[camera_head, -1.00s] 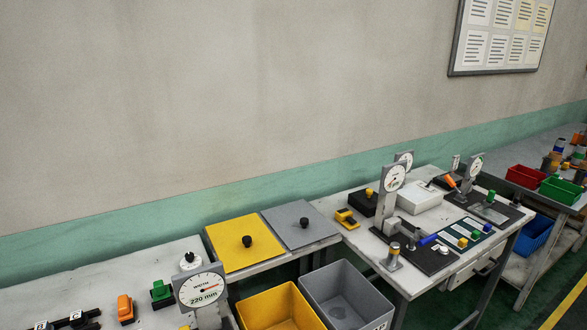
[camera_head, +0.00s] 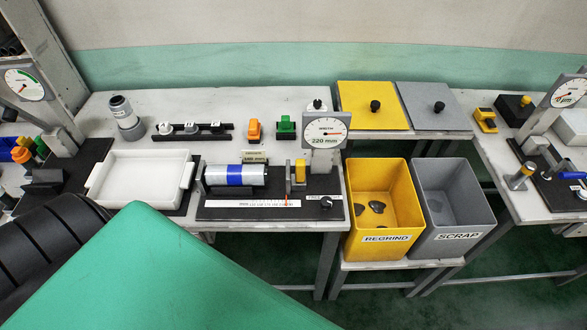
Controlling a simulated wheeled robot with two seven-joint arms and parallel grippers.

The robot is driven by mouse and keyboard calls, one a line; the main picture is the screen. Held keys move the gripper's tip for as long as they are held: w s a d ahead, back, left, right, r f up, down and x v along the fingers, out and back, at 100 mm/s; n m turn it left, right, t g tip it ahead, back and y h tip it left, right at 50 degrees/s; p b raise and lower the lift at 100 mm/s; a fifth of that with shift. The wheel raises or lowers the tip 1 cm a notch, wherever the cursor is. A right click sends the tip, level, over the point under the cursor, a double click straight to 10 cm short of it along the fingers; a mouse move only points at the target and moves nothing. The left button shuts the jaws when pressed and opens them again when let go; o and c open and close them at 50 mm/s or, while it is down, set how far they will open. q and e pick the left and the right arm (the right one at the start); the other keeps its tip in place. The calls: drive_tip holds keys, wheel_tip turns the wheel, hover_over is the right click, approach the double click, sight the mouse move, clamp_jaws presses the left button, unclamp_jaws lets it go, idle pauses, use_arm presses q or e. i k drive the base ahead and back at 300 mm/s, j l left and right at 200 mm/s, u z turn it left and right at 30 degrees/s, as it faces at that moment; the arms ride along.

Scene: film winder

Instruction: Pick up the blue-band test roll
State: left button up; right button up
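The blue-band test roll (camera_head: 236,175) is a silver cylinder with a blue band around its middle. It lies on its side on a black measuring fixture (camera_head: 262,209) at the centre of the table, between a left upright and a right stop with a yellow part. A white scale strip runs in front of it. A dial gauge (camera_head: 325,131) marked 220 mm stands at the fixture's right. Neither of my grippers shows in the head view.
A white tray (camera_head: 131,205) is left of the fixture; a silver roll (camera_head: 125,118) stands behind it. A yellow regrind bin (camera_head: 380,205) and grey scrap bin (camera_head: 452,205) stand right, below yellow and grey lids. Large black and green shapes cover the lower left.

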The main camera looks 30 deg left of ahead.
sight(215, 175)
drive_tip(key=u, duration=1.45)
drive_tip(key=k+l, duration=0.1)
drive_tip(key=l, duration=0.3)
drive_tip(key=z, duration=0.05)
